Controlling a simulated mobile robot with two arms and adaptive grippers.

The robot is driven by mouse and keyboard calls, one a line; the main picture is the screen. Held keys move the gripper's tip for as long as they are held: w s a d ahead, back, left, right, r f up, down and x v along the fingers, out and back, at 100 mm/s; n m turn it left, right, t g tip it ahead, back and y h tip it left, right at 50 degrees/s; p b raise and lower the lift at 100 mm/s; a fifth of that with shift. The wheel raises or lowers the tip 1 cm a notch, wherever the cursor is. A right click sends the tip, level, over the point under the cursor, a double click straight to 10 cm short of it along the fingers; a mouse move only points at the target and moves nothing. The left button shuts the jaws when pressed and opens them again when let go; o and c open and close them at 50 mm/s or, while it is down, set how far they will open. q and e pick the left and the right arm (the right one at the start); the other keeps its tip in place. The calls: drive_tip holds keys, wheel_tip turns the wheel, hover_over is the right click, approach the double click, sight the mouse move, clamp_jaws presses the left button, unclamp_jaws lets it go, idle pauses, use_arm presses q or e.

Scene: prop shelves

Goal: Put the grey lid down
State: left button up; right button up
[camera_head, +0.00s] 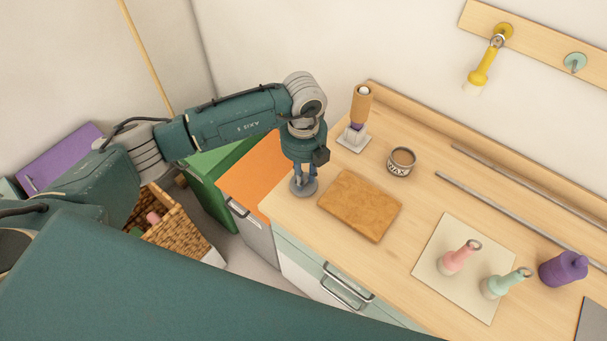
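The grey lid (303,188) is a small round disc at the left end of the wooden counter (290,208), left of a brown board. My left gripper (305,176) points down over it, with its fingers closed around the lid's top. The lid looks level. I cannot tell whether it touches the counter or is held just above it. A round tin marked WAX (401,162) stands open farther back on the counter, with brown contents showing. My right gripper is not in view.
The brown board (360,205) lies just right of the lid. A wicker basket (180,235) is below left.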

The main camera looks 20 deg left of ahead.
use_arm(q)
drive_tip(key=shift+o, duration=0.9)
drive_tip(key=shift+r, duration=0.1)
drive_tip(key=shift+r, duration=0.2)
wheel_tip(320, 180, up, 12)
drive_tip(key=b, duration=0.4)
drive_tip(key=shift+f, duration=0.15)
